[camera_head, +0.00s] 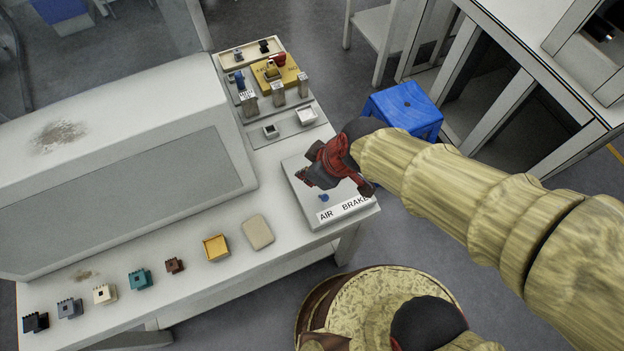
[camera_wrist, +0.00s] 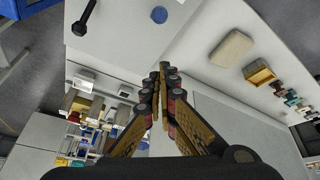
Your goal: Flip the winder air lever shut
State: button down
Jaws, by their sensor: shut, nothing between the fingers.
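A pale control box (camera_head: 293,187) stands at the right end of the bench, with a white "AIR BRAKE" label (camera_head: 344,208) on its front. A small blue knob (camera_head: 323,198) sits on its top behind the word AIR, and shows as a round blue spot in the wrist view (camera_wrist: 159,14). Its shaft and tilt cannot be made out. A black lever with a ball end (camera_wrist: 78,28) is apart from it in the wrist view. My gripper (camera_wrist: 163,68) is shut and empty over the box, apart from the blue knob. It hides part of the box in the head view (camera_head: 305,180).
A large grey housing (camera_head: 130,165) fills the bench's left. A beige pad (camera_head: 258,232), a yellow tray (camera_head: 216,247) and several coloured connectors line the front. Racks and a yellow block (camera_head: 280,77) stand behind the box. A blue stool (camera_head: 404,106) is on the floor beyond.

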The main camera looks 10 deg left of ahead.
jog(key=s+d+r+p, duration=0.2)
jog(key=s+d+r, duration=0.3)
jog(key=s, duration=0.1)
jog(key=shift+r+p, duration=0.3)
jog(key=shift+p, duration=0.1)
dwell(0.5)
jog(key=w+d+r+m+t+h, duration=0.1)
jog(key=d+r+m+h, duration=0.1)
jog(key=d+r+m, duration=0.4)
jog(key=d+r+m+t+h, duration=0.1)
jog(key=d+r+m, duration=0.5)
jog(key=d, duration=0.6)
jog(key=shift+w+d+r+m+t+h, duration=0.15)
jog(key=shift+w+d+m+t+h, duration=0.25)
jog(key=shift+m+h, duration=0.15)
